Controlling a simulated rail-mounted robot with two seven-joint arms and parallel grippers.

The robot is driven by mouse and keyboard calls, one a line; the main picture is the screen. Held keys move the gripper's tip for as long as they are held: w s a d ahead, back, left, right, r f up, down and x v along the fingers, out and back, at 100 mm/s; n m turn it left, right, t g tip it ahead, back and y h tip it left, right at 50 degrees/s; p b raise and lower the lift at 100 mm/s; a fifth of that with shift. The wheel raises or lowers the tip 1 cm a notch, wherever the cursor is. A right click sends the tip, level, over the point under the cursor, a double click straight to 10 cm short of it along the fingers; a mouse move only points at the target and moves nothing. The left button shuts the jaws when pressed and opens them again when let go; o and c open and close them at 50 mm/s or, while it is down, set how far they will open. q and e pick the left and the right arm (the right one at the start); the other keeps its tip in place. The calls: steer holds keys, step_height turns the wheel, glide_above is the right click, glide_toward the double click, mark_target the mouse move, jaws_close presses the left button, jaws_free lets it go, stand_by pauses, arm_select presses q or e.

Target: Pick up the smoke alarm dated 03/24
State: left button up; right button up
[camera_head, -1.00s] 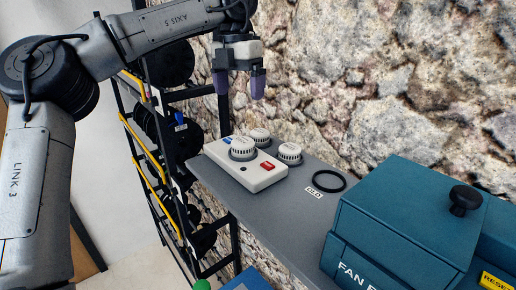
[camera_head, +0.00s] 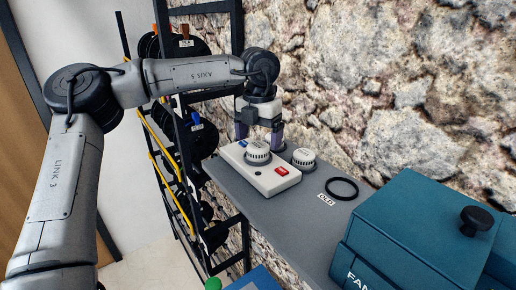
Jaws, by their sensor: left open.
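A round white smoke alarm (camera_head: 257,152) sits on a white box (camera_head: 262,178) with a blue patch and a red patch. A second white smoke alarm (camera_head: 303,158) lies on the grey shelf (camera_head: 285,210) to the right of the box. A third alarm behind the box is hidden now by the gripper and the alarm in front. No date is readable on any alarm. My left gripper (camera_head: 260,136) is open and points down just behind the box, its two purple fingers apart. What is between the fingers cannot be told. My right gripper is not in view.
A black ring (camera_head: 341,189) lies on the shelf beside an "OLD" label (camera_head: 326,200). A teal machine (camera_head: 415,225) with a black knob (camera_head: 474,220) fills the right. A rack of black spools (camera_head: 197,138) stands left of the shelf. A stone wall (camera_head: 400,80) is behind.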

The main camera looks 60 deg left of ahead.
mark_target(258, 145)
arm_select(q)
steer(key=shift+f+p, duration=0.6)
steer(key=shift+f, duration=1.1)
steer(key=c, duration=1)
